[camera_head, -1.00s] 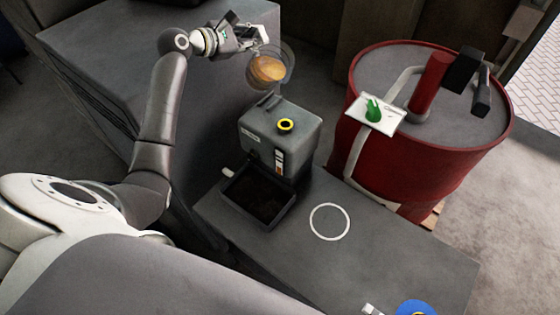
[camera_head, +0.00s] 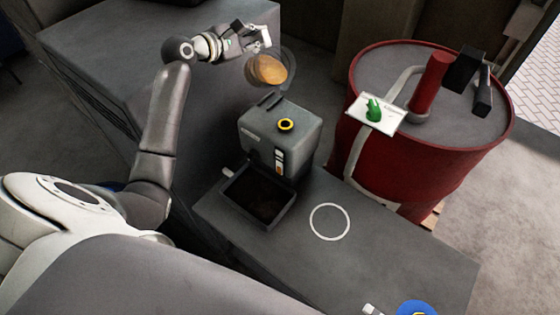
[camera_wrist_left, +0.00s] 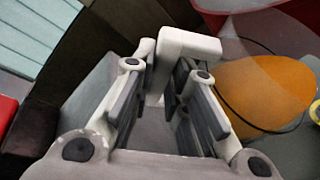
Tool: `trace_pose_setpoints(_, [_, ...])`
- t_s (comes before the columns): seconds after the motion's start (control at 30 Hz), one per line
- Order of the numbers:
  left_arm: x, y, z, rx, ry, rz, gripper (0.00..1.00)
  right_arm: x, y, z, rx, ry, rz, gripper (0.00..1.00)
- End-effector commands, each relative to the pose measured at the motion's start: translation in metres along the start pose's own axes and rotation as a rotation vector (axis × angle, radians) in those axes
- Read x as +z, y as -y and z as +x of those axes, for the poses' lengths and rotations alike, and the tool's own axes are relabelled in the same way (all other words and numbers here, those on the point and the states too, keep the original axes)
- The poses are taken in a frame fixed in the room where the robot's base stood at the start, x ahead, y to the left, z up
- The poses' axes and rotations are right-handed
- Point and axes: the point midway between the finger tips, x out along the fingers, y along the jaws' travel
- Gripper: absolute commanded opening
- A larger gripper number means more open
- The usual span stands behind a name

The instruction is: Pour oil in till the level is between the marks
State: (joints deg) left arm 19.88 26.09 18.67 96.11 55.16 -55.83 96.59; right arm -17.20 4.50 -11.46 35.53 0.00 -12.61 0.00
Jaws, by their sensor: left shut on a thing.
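My left gripper (camera_head: 256,36) is shut on the pale handle of a clear jug of amber oil (camera_head: 267,69). The jug is tilted, behind and above the grey block, apart from its filler hole. The left wrist view shows the handle (camera_wrist_left: 185,45) at the gripper's fingers and the amber oil (camera_wrist_left: 265,92) to the right. The grey block (camera_head: 262,133) has a yellow-ringed filler hole (camera_head: 286,124) on top. A sight gauge (camera_head: 279,161) on its front shows an orange part; its marks are too small to read. No oil stream is visible. My right gripper is out of view.
A dark open tray (camera_head: 287,213) sits in front of the block. A white ring (camera_head: 329,222) marks clear bench (camera_head: 385,245). A red drum (camera_head: 400,165) with a white card and green item on top stands right. A blue round item (camera_head: 416,307) lies at the near edge.

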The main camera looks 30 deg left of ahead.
Motion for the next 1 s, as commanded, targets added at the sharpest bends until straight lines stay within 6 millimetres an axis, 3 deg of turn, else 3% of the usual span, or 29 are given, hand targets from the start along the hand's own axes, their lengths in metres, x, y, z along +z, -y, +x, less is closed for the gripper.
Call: trace_pose_setpoints(1.0, [0.0093, 0.0026, -0.004, 0.049, -0.001, 0.104, 0.0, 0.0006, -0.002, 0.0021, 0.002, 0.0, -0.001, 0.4])
